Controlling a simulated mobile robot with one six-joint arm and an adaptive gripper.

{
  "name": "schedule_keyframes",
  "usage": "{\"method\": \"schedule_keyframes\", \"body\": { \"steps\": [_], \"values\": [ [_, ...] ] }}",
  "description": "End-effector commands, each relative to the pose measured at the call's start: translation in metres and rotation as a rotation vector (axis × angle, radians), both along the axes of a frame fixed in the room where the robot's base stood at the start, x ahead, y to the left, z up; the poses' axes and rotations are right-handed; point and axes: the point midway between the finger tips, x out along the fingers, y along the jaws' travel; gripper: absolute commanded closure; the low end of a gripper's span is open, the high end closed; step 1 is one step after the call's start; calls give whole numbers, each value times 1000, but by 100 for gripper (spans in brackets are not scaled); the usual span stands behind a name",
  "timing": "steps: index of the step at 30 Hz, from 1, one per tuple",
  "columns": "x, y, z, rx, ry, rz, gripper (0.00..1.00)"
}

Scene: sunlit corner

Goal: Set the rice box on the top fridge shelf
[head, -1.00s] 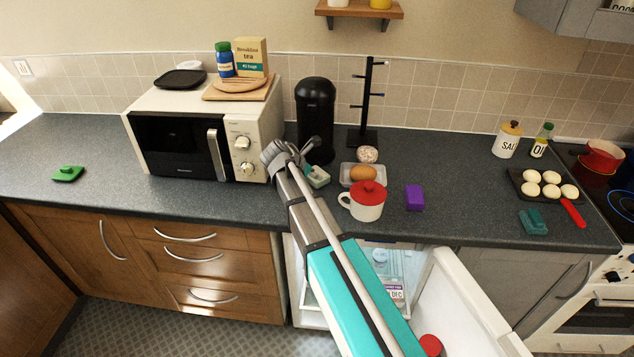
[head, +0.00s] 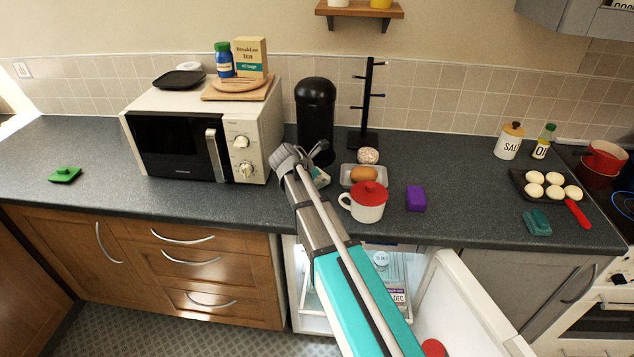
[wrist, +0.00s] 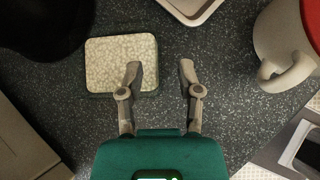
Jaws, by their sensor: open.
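The rice box (wrist: 108,64), a small container with a speckled white top, stands on the dark counter. In the head view only part of it (head: 321,178) shows beside my gripper (head: 314,150). In the wrist view my gripper (wrist: 160,70) is open and empty. Its left finger overlaps the box's right side and its right finger is over bare counter. The height gap cannot be told. The fridge (head: 310,297) is open under the counter, with its door (head: 458,300) swung out to the right. My arm hides much of its inside, including most of the top shelf.
A red-lidded mug (head: 366,205), a tray with a brown item (head: 363,175) and a purple block (head: 416,198) stand right of the gripper. A black bin-like canister (head: 315,112) is close behind it. The microwave (head: 180,140) is at left. Counter at far left is mostly clear.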

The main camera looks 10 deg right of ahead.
Motion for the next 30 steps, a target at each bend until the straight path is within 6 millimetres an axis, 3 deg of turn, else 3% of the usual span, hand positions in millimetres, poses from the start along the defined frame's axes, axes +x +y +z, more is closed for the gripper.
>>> {"method": "schedule_keyframes", "body": {
  "steps": [7, 26, 30],
  "values": [
    [7, -12, -16, 0, -1, -1, 54],
    [8, -13, -16, 0, -1, 1, 54],
    [8, -13, -16, 0, -1, 1, 77]
  ]
}}
